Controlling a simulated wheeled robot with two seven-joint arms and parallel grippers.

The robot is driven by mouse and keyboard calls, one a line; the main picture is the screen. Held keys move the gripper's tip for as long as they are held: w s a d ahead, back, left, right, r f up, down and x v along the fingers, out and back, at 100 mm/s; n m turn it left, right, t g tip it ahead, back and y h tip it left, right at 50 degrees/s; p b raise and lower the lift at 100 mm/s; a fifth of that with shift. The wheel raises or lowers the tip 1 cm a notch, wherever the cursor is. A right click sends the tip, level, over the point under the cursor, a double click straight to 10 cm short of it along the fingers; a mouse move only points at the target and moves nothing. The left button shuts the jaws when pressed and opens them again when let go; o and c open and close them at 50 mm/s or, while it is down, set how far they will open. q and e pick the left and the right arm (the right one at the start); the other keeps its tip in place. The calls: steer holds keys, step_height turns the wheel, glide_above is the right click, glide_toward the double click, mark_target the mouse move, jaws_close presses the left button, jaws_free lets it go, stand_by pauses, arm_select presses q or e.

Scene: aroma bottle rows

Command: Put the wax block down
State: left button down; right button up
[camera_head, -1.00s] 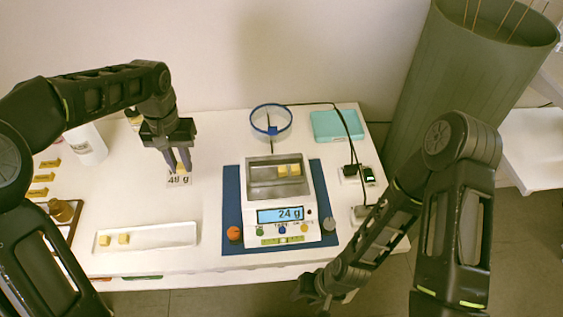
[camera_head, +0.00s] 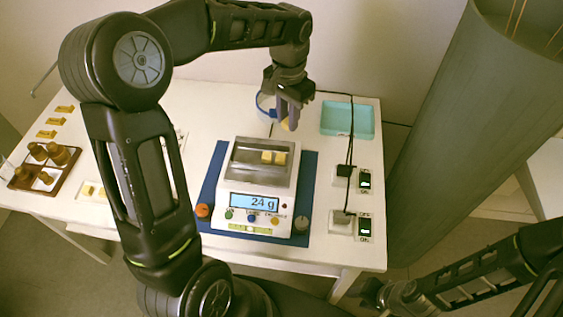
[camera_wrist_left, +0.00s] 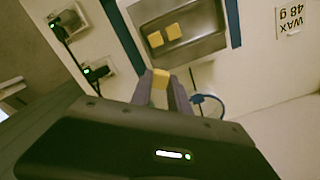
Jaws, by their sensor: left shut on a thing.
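My left gripper (camera_head: 288,112) is shut on a small yellow wax block (camera_head: 286,125). The block also shows between the fingertips in the left wrist view (camera_wrist_left: 160,78). In the head view it appears just beyond the back edge of the scale (camera_head: 258,190), held above the surface. The scale's metal pan (camera_head: 250,172) holds two more wax blocks (camera_head: 273,157), also seen in the left wrist view (camera_wrist_left: 173,31). The scale display (camera_head: 255,202) reads 24 g. My right gripper (camera_head: 375,293) is low at the right, off the table; its fingers are unclear.
A blue-rimmed ring (camera_head: 265,104) stands behind the scale, partly hidden by my left gripper. A teal box (camera_head: 347,119) is at the back right. Cabled devices (camera_head: 342,222) stand right of the scale. A "WAX 48 g" label (camera_wrist_left: 290,20) lies on the table.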

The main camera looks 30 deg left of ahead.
arm_select(q)
steer(key=s+a+r+m, duration=0.2)
steer(key=s+a+m, duration=0.4)
steer(key=m, duration=0.4)
steer(key=shift+s+r+m, duration=0.15)
steer(key=shift+s+m, duration=0.25)
steer(key=shift+s, duration=0.25)
glide_above(254, 158)
steer(key=shift+f, duration=3.15)
step_height(254, 158, down, 4)
steer(key=shift+r, duration=0.2)
steer(key=shift+f, duration=0.15)
